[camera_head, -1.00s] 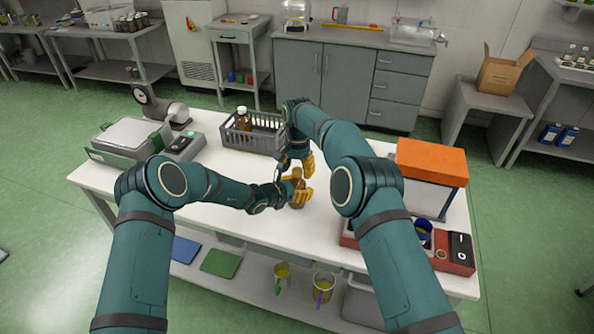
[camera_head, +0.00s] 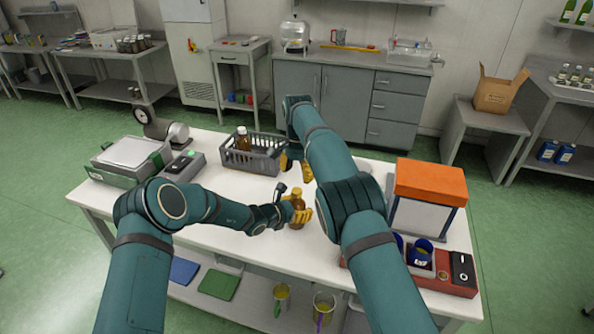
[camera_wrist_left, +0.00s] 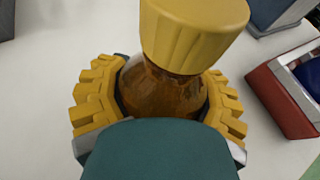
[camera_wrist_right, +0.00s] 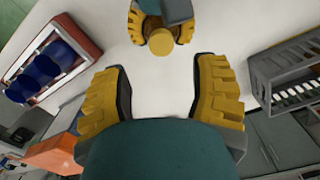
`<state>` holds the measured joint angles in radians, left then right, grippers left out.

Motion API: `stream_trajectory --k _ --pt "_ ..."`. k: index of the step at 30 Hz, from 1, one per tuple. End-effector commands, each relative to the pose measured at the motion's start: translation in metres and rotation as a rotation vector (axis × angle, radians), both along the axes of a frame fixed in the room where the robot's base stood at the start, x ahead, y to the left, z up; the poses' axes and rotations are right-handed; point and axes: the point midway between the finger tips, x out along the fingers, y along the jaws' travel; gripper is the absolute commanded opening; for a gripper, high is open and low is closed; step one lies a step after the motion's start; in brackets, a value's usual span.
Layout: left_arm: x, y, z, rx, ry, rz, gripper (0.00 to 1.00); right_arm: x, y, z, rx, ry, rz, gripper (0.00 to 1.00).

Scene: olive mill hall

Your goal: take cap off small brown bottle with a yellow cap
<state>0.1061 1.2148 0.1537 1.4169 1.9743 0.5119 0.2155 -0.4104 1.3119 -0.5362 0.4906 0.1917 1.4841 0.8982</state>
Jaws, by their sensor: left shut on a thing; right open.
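The small brown bottle (camera_head: 297,216) stands upright near the middle of the white table in the head view. Its yellow cap (camera_wrist_left: 193,35) sits on its neck in the left wrist view. My left gripper (camera_head: 298,211) is shut around the bottle's brown body, below the cap. My right gripper (camera_head: 296,169) is open and empty, beyond the bottle and apart from it. In the right wrist view the yellow cap (camera_wrist_right: 160,43) shows ahead of the open fingers, with the left gripper's fingers around the bottle; the bottle's body is mostly hidden.
A grey crate (camera_head: 250,161) behind the grippers holds another brown bottle (camera_head: 243,139) with a white cap. A scale (camera_head: 131,156) stands at the left. An orange-topped box (camera_head: 431,183) and a red tray (camera_head: 424,282) with blue cups stand at the right. The table's front left is clear.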

Motion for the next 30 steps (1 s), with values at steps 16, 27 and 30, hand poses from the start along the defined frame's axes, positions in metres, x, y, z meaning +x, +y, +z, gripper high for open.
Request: stream_trajectory --k 16,27,30 --pt "0.0 0.0 -0.001 0.001 0.001 0.0 0.0 -0.001 0.002 -0.05 0.001 -0.002 -0.019 0.6" --pt "0.0 0.0 -0.001 0.001 0.001 0.0 0.0 -0.001 0.003 -0.075 0.002 -0.005 -0.018 0.6" --pt "0.0 0.0 -0.001 0.001 0.001 0.0 0.0 -0.001 0.003 -0.075 0.002 -0.006 -0.018 0.6"
